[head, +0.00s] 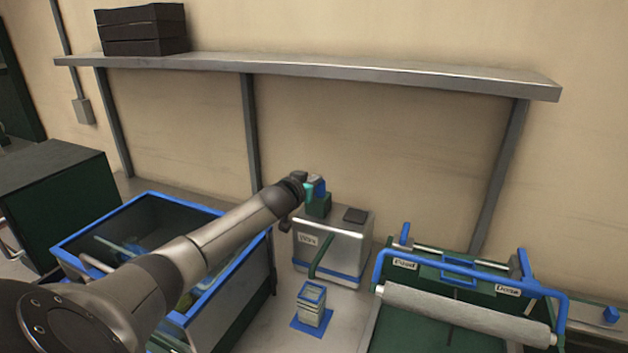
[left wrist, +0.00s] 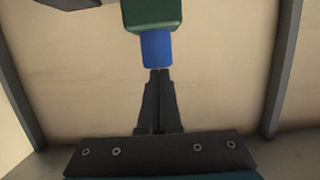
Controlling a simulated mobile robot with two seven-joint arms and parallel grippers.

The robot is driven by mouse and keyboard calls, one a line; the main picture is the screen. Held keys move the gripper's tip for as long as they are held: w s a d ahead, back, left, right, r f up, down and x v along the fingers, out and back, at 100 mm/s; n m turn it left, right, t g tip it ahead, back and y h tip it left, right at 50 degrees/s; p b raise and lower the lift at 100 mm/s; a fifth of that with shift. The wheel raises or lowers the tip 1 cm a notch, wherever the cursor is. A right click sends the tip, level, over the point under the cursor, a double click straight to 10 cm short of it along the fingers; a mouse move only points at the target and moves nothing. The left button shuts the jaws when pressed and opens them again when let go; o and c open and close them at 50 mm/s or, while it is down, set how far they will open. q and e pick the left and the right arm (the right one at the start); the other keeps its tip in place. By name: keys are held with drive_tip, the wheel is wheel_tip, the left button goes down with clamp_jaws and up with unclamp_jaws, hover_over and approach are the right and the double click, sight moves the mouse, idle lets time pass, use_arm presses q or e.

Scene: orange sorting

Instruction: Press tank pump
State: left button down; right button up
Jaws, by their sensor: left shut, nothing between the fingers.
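The tank (head: 352,238) is a silver box with a small label, a blue band at its base and a dark lid piece on top. Its pump has a green body (head: 318,207) and a blue part (head: 320,187) on top. In the left wrist view the blue part (left wrist: 157,49) and green body (left wrist: 153,14) show just beyond my fingertips. My left gripper (left wrist: 160,74) is shut and empty, its tips at or very near the blue part; contact cannot be told. In the head view its fingers are mostly hidden behind my wrist. My right gripper is not in view.
A blue-rimmed bin (head: 140,199) stands to the left under my arm. A small box (head: 312,304) sits on a blue square in front of the tank. A roller machine (head: 465,310) stands at the right. A shelf (head: 310,69) runs along the wall above.

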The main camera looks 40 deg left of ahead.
use_arm(q)
wheel_tip(320, 180, down, 4)
drive_tip(key=shift+r+b, duration=0.25)
drive_tip(key=shift+b, duration=0.5)
drive_tip(key=shift+r+p, duration=0.3)
drive_tip(key=shift+p, duration=0.15)
wheel_tip(320, 180, up, 4)
drive_tip(key=p, duration=0.3)
drive_tip(key=shift+f, duration=0.1)
drive_tip(key=p+v, duration=0.1)
drive_tip(key=v, duration=0.9)
idle(0.5)
